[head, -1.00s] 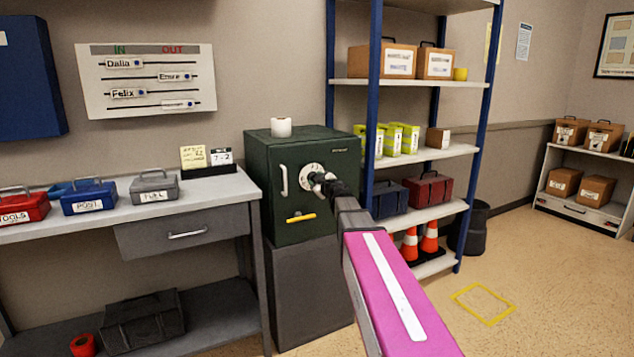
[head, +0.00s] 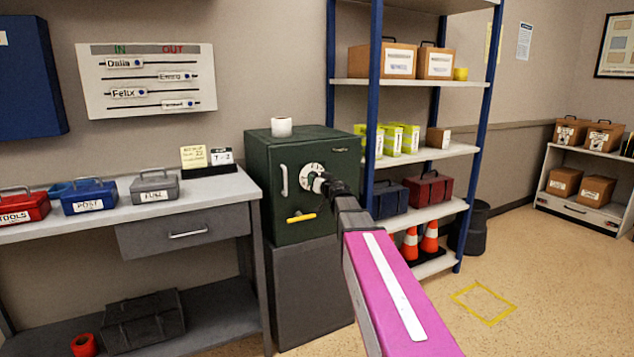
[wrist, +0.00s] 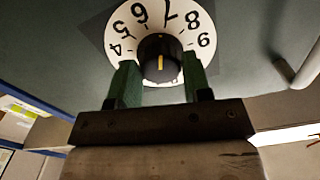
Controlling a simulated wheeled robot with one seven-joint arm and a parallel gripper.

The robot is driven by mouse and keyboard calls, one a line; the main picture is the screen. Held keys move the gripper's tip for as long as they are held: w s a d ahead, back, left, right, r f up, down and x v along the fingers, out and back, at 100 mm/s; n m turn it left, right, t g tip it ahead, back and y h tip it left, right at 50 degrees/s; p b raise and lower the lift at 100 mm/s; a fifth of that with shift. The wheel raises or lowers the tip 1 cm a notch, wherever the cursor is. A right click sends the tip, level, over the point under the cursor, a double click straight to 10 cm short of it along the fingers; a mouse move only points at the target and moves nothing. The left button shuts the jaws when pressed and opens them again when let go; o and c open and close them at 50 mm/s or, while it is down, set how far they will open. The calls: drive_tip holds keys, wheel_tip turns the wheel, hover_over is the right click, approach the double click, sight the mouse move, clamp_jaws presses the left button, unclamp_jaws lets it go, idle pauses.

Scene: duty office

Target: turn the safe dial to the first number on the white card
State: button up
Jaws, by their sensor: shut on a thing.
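The safe (head: 305,218) is dark green, with a white round dial (head: 311,173) on its door. My gripper (head: 321,184) is at the dial. In the wrist view its two green fingers (wrist: 161,84) are closed on the black dial knob (wrist: 160,55), one on each side. The knob's orange mark stands about vertical; the ring's other numbers are hidden or out of view. The white card (head: 221,156) stands in a black holder on the bench, its figures too blurred to read surely.
A yellow lever (head: 301,218) and a pale bar handle (head: 284,181) are on the safe door. A white roll (head: 281,127) stands on top. A blue-posted shelf (head: 408,84) rises close on the right, the bench (head: 105,212) on the left.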

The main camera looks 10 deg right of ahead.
drive_tip(key=shift+m, duration=0.5)
drive_tip(key=o, duration=0.9)
drive_tip(key=shift+s, duration=0.1)
drive_tip(key=v, duration=1)
drive_tip(key=shift+s+d, duration=0.1)
drive_tip(key=shift+s, duration=0.2)
